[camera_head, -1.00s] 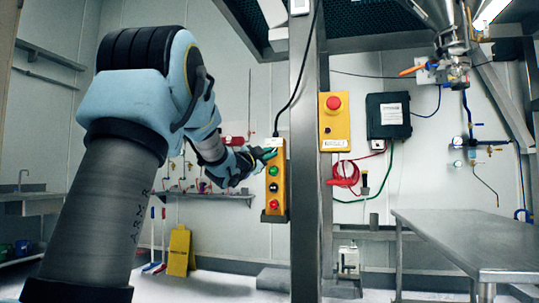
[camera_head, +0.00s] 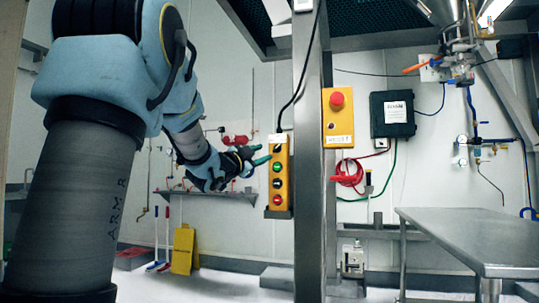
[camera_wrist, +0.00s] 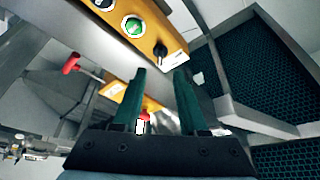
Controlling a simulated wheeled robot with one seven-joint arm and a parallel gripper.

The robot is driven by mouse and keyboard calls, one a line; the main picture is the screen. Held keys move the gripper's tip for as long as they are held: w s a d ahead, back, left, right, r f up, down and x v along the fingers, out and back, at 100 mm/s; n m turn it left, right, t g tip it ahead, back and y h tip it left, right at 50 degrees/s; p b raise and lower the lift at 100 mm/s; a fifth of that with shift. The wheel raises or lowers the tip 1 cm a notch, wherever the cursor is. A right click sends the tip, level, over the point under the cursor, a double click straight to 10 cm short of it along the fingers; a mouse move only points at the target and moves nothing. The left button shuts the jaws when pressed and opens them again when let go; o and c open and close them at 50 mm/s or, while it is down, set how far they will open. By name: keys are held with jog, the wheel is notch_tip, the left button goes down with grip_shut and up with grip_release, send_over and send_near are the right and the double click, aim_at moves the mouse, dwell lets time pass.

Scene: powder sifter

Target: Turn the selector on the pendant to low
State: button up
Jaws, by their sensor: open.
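The yellow pendant (camera_head: 283,205) hangs upright beside a steel post, with green, black and red buttons down its face. In the wrist view the pendant (camera_wrist: 118,18) crosses the top, and the black selector (camera_wrist: 160,51) is near its end, beside the green button (camera_wrist: 132,26). The selector's setting cannot be read. My gripper (camera_head: 264,155) is left of the pendant's upper part in the head view. In the wrist view my gripper (camera_wrist: 160,70) has its two teal fingers apart and empty, with the selector just beyond the gap between the tips.
The steel post (camera_head: 308,160) stands right of the pendant. A yellow emergency-stop box (camera_head: 338,125) and a black box (camera_head: 392,113) are behind it. A steel table (camera_head: 470,235) is at right. A wall shelf (camera_head: 205,195) is behind my arm.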

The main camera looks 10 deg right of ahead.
jog(key=v, duration=0.3)
jog(key=shift+s+a, duration=0.2)
jog(key=shift+f, duration=0.15)
jog(key=a+f+n+g+y, duration=0.1)
jog(key=a+f+n+y, duration=0.3)
jog(key=f, duration=0.4)
jog(key=s+a+f+n+g+y, duration=0.1)
jog(key=a+f+n+y, duration=0.25)
jog(key=f, duration=0.45)
jog(key=a+f+n+g+y, duration=0.1)
jog(key=a+f+n+y, duration=0.35)
jog(key=f, duration=0.35)
jog(key=s+a+f+n+g+y, duration=0.1)
jog(key=s+a+f+n+g, duration=0.15)
jog(key=s+f, duration=0.45)
jog(key=s+a+f+n+g+y, duration=0.15)
jog(key=s+f+g, duration=0.3)
jog(key=s, duration=0.45)
jog(key=s+a+f+n+g, duration=0.2)
jog(key=s+a+f+g, duration=0.1)
jog(key=s+f, duration=0.45)
notch_tip(320, 180, up, 19)
jog(key=p, duration=1.7)
jog(key=shift+m+p, duration=0.3)
jog(key=shift+p, duration=0.1)
